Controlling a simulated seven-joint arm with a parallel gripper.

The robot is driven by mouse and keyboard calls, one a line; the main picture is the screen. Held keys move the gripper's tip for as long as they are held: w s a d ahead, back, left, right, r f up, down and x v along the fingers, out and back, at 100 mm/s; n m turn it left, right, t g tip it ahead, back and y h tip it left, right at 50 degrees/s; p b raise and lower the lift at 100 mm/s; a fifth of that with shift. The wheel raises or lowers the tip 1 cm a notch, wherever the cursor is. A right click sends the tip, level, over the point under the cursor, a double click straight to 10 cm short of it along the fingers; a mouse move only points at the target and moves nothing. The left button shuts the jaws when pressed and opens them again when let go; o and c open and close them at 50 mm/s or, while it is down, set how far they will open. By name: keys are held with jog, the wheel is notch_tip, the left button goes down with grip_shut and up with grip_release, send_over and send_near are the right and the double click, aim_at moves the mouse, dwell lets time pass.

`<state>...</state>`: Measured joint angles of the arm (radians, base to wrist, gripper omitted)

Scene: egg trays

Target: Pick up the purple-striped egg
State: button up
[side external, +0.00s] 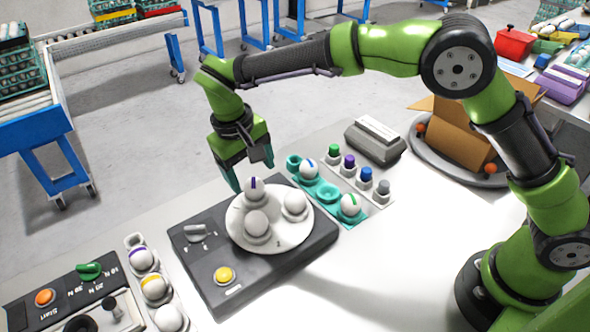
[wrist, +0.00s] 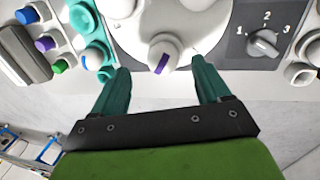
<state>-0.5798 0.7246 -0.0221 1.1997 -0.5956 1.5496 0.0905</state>
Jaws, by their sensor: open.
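A white egg with a purple stripe (side external: 254,188) sits upright in a holder at the far side of the round white plate (side external: 270,246). Two plain white eggs, a front one (side external: 257,223) and a right one (side external: 294,202), sit on the same plate. My gripper (side external: 250,170) is open and empty, pointing down just above and behind the purple-striped egg. In the wrist view the purple-striped egg (wrist: 163,54) shows between the two teal fingers of my gripper (wrist: 160,72), with no visible contact.
The plate is on a dark box with a dial (side external: 196,233) and a yellow button (side external: 224,275). A teal-cupped tray (side external: 329,192) holds eggs with blue and green stripes. Another egg tray (side external: 134,240) stands at the left, including an egg with a purplish stripe (side external: 142,259).

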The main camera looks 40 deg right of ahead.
aim_at(252, 181)
jog(key=f, duration=0.4)
jog(key=shift+w+d+f, duration=0.15)
jog(key=shift+d+f, duration=0.05)
jog(key=shift+f, duration=0.05)
jog(key=c, duration=0.8)
